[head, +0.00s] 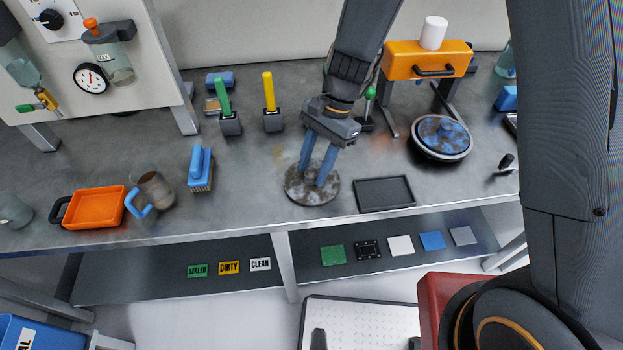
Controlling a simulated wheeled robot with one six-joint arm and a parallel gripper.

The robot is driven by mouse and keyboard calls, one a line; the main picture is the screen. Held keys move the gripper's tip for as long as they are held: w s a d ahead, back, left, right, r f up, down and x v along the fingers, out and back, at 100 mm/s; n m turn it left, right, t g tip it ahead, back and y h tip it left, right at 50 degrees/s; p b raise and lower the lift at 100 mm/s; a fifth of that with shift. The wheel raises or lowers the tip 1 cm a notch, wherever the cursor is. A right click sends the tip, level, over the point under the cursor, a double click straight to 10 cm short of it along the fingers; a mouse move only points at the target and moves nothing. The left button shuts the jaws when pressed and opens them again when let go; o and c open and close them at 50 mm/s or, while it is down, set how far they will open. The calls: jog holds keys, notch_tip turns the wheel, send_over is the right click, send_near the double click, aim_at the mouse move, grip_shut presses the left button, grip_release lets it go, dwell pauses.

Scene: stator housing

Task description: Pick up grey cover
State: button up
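A round, flat grey disc with brownish mottling, which looks like the grey cover (296,193), lies on the grey workbench (250,160) near its front edge, in the middle of the head view. My gripper (313,176) points down over it. Its two blue fingers are apart, with a gap between them, and their tips overlap the disc's top. I cannot tell whether the tips touch it. Nothing shows held between the fingers. They hide part of the disc's middle.
A black tray (385,194) lies just right of the disc. A round housing with blue mottling (442,135) stands farther right. A blue brush (201,168), a mug (153,190) and an orange tray (95,208) are left. Upright green (222,97) and yellow (269,93) handles stand behind.

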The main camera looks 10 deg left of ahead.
grip_shut()
jog(key=shift+r, duration=0.1)
